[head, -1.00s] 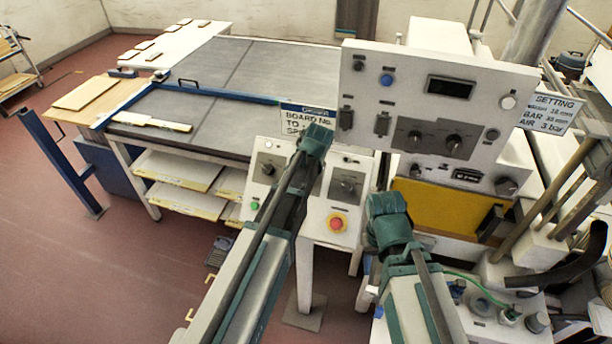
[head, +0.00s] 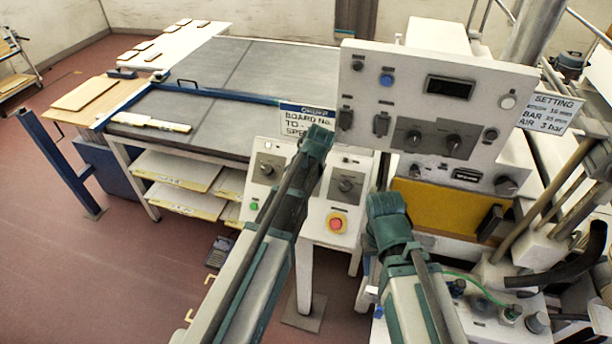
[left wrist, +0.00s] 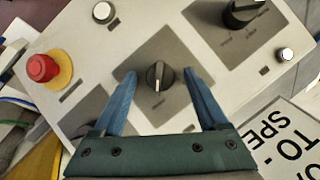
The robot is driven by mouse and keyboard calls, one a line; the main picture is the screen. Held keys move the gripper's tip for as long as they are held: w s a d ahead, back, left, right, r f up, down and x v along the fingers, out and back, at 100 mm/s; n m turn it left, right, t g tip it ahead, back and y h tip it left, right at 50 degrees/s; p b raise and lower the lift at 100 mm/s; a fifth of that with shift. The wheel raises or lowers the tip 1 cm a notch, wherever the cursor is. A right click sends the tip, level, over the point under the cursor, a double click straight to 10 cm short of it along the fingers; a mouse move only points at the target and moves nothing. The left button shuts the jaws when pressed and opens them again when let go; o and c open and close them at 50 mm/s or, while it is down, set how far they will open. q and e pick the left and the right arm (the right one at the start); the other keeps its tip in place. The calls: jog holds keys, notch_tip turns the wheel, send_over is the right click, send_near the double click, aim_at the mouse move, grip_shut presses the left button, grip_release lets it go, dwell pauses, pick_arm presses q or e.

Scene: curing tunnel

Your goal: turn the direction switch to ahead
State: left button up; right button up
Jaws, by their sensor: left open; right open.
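A black rotary knob (left wrist: 160,75) on a grey plate sits in the middle of the left wrist view, with its pale mark toward the picture's bottom. It is probably the direction switch, but its labels are too small to read. My left gripper (left wrist: 160,82) is open, its two blue fingers on either side of the knob, with gaps showing. In the head view my left arm (head: 316,142) hides this knob. Two more knobs flank it, the left one (head: 265,168) and the right one (head: 347,184). My right gripper (head: 388,208) is open and empty before the yellow panel.
A red emergency button (head: 336,223) on a yellow base and a green button (head: 254,205) share the small panel. A larger white control panel (head: 440,100) stands behind to the right. A sign (head: 305,118) stands at the small panel's top edge.

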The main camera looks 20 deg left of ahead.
pick_arm(q)
jog(key=shift+r, duration=0.1)
jog(key=p+v, duration=1.2)
jog(key=v, duration=0.1)
jog(key=shift+r+p, duration=0.3)
jog(key=shift+p, duration=0.1)
jog(key=s+d+f+n+g+b, duration=0.1)
jog(key=s+d+f+b, duration=0.3)
jog(key=s+f+b, duration=0.6)
jog(key=s+d+f+n+g+h+b, duration=0.1)
jog(key=s+d+f+b, duration=0.4)
jog(key=s+f+b, duration=0.6)
notch_tip(320, 180, down, 2)
jog(key=shift+d+f+n+g+h+b, duration=0.2)
jog(key=shift+d+n+g+h+b, duration=0.15)
jog(key=shift+g, duration=0.55)
